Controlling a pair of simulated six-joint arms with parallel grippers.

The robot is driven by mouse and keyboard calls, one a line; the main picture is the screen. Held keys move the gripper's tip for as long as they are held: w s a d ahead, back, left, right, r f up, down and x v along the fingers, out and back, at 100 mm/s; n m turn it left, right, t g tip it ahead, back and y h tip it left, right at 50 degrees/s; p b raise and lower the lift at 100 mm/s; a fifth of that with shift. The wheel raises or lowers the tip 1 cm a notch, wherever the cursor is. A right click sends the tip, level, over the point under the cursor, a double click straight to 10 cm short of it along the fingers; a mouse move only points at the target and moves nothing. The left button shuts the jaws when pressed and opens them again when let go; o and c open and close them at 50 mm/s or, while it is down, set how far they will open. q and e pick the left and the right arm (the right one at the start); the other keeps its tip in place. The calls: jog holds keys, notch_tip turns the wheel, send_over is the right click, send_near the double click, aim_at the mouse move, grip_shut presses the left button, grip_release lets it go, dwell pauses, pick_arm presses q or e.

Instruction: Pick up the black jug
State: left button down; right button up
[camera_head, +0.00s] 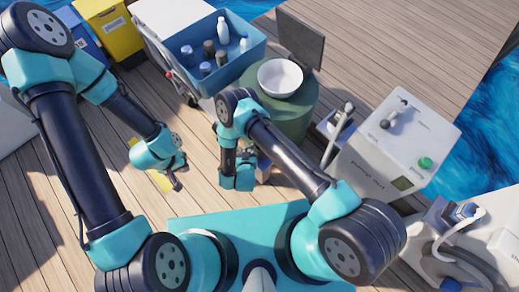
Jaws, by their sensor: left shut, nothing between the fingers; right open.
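I cannot make out a black jug for certain. Several small dark containers (209,48) stand in an open blue cooler (250,54) beside a white bottle (223,28). My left gripper (177,185) is over the deck at left of centre, shut and empty. My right gripper (249,154) is near the middle, in front of a round green stand (287,122); it is open, and its fingers are small and partly hidden by my arm. Both grippers are apart from the cooler.
A white bowl (280,77) sits on the green stand. Yellow (108,28) and blue (78,36) boxes are at upper left. A flat yellow item (138,147) lies by my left gripper.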

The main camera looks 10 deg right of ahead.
grip_shut()
dwell(0.3)
jog(key=shift+r, duration=0.3)
dwell(0.4)
notch_tip(320, 180, up, 9)
jog(key=shift+r, duration=0.2)
dwell(0.8)
dwell(0.6)
